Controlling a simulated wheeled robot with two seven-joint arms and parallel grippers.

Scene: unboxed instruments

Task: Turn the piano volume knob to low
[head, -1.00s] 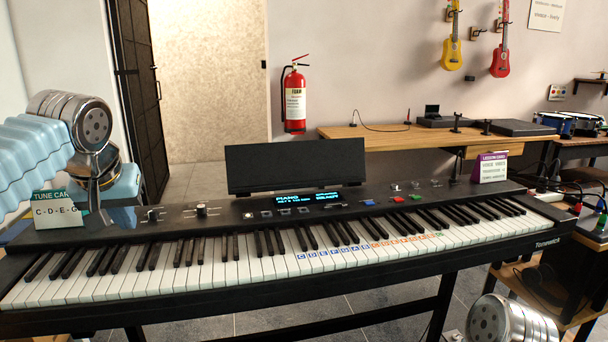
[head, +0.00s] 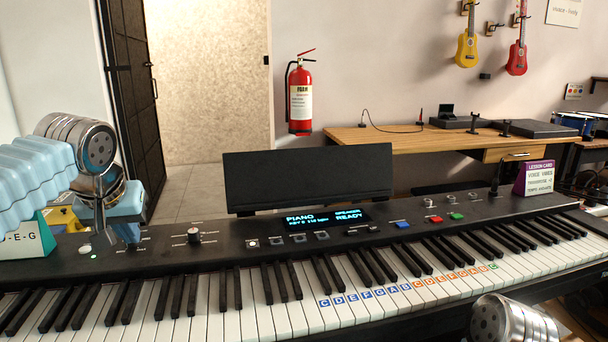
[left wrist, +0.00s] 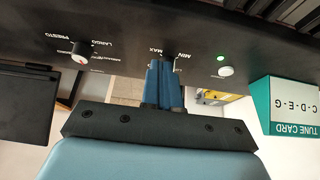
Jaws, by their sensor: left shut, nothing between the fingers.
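The piano (head: 330,240) spans the head view, its black panel along the back. In the left wrist view the MIN and MAX labels of the volume knob show on either side of my left gripper (left wrist: 164,70). The volume knob itself is hidden behind the fingers, so I cannot tell its setting or whether they touch it. My left gripper is shut and empty, its fingers pointing at the panel; in the head view it (head: 131,237) is low over the panel's left part.
The tempo knob (head: 193,236), marked LARGO and PRESTO, stands right of my left gripper. A round button (left wrist: 226,71) with a green light and the tune card (left wrist: 291,107) are on the other side. A lesson card (head: 534,178) stands at the panel's right end.

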